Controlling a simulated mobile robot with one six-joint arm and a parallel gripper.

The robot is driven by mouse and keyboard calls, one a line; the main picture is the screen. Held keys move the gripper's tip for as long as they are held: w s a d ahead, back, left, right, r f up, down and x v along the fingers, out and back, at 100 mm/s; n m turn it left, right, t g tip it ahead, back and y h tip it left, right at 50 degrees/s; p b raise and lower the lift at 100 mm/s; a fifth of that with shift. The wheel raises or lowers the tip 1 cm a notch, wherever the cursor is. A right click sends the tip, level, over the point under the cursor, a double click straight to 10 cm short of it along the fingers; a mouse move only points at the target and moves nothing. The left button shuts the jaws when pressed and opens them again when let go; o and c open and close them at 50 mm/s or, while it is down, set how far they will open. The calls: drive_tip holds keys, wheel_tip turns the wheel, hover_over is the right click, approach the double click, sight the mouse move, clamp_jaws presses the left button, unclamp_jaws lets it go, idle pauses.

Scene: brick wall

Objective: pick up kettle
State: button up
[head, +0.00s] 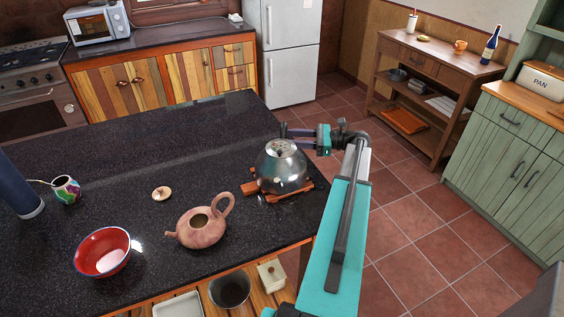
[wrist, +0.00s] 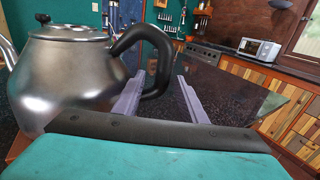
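A shiny metal kettle (head: 283,172) sits on a wooden trivet (head: 258,191) near the right edge of the dark island counter. In the wrist view the kettle (wrist: 70,75) fills the left side, with its black curved handle (wrist: 164,60) toward the middle. My gripper (wrist: 163,85) is open. The handle's outer part shows between its two purple fingers, the left finger at the handle's loop and the right finger beyond it. The fingers appear apart from the handle.
A clay teapot (head: 200,228), its lid (head: 161,193), a red bowl (head: 103,252) and a colourful cup (head: 66,188) stand left of the kettle on the counter. A blue cylinder (head: 20,190) is at the far left. The counter's back part is clear.

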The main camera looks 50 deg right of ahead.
drive_tip(key=shift+w+a, duration=0.1)
idle(0.3)
drive_tip(key=shift+p+x, duration=1.1)
drive_tip(key=shift+x, duration=1.5)
drive_tip(key=shift+w+r, duration=0.1)
clamp_jaws()
